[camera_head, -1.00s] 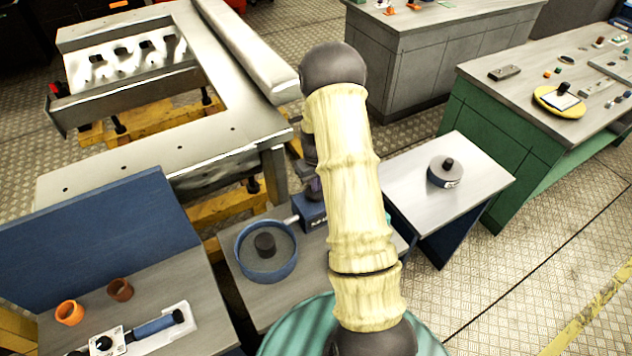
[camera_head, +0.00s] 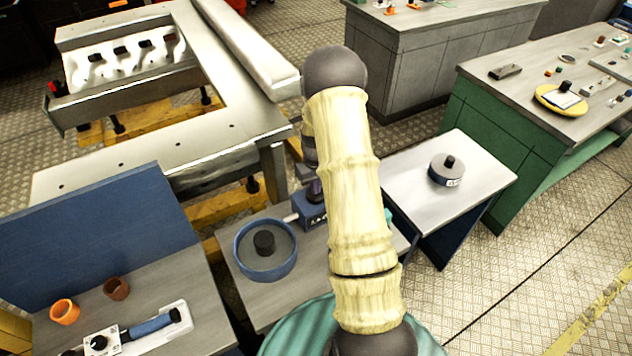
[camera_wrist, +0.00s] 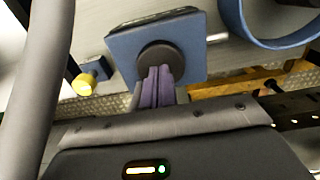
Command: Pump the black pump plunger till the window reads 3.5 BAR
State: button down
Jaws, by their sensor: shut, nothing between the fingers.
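The blue pump box (camera_head: 309,212) stands on a bench just left of my arm, which partly hides it. White marks on its front face are too small to read. In the wrist view, the blue box (camera_wrist: 122,50) has the round black plunger (camera_wrist: 160,55) on it. My gripper (camera_wrist: 160,72) shows as purple fingers, closed together and empty, with tips at the plunger's near edge. I cannot tell whether they touch it. In the head view, my gripper (camera_head: 316,188) shows small above the box.
A blue round dish (camera_head: 243,268) with a black knob stands left of the box, joined by a short pipe. A side table (camera_head: 415,190) bears a dark round weight (camera_head: 446,174). A blue panel (camera_head: 100,235) and orange cup (camera_head: 64,312) are at left.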

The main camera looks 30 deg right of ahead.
notch_tip(320, 180, up, 4)
jog(key=p, duration=0.2)
jog(key=shift+r+p, duration=0.25)
jog(key=shift+p, duration=0.15)
jog(key=shift+r+b, duration=0.35)
jog(key=shift+b, duration=0.2)
notch_tip(320, 180, up, 9)
jog(key=b, duration=0.2)
jog(key=shift+f, duration=0.15)
jog(key=s+a+r+t, duration=0.1)
jog(key=s+a+r, duration=0.1)
jog(key=s+a, duration=0.5)
jog(key=s+a+r+t, duration=0.1)
jog(key=s+a+r, duration=0.1)
jog(key=s+a, duration=0.6)
jog(key=s, duration=0.4)
jog(key=shift+a+r+t, duration=0.15)
jog(key=shift+a+t, duration=0.05)
jog(key=shift+t, duration=0.1)
